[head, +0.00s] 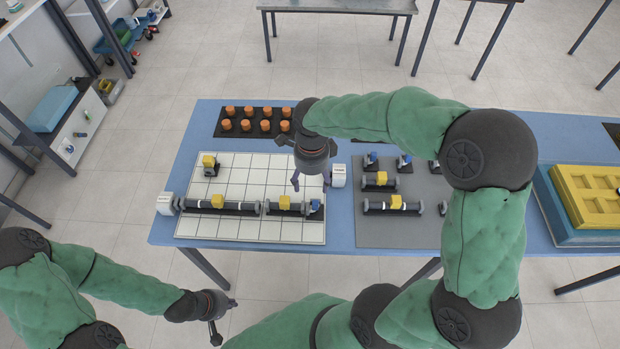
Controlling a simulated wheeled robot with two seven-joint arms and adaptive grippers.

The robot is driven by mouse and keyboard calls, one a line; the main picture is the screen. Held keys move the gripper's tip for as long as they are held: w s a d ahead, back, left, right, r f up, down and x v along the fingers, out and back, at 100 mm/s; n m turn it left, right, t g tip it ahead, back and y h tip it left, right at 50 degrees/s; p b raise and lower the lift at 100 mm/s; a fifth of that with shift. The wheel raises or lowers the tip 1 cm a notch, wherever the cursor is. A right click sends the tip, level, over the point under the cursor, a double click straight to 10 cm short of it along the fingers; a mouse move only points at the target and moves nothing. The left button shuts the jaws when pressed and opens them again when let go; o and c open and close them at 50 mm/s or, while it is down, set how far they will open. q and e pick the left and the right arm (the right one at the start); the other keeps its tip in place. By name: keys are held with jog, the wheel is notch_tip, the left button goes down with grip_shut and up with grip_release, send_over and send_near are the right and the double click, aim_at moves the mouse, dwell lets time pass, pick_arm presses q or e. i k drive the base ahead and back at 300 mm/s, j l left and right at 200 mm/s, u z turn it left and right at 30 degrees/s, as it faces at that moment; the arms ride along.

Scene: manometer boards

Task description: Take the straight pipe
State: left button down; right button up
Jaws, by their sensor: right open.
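A straight pipe piece with a yellow block (380,181) lies on the grey mat (385,232), and a longer one (392,207) lies nearer the front. On the white gridded board (250,175), a long dark pipe with a yellow block (235,207) and a shorter one (285,205) lie end to end in a row. My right gripper (310,183) is open and empty, pointing down above the right part of the white board, left of the grey mat. My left gripper (225,320) looks open and empty, off the table's front edge. My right arm hides part of the grey mat.
White end blocks (165,204) and (338,175) stand at the board's sides. A small yellow-topped part (209,165) stands on the board. Orange caps (247,125) fill a black tray behind. Blue fittings (404,162) stand on the mat. A yellow tray (590,196) lies far right.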

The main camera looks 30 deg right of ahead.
aim_at(212, 167)
jog(key=i+j+u, duration=0.2)
jog(key=i+j, duration=0.5)
jog(key=i, duration=0.05)
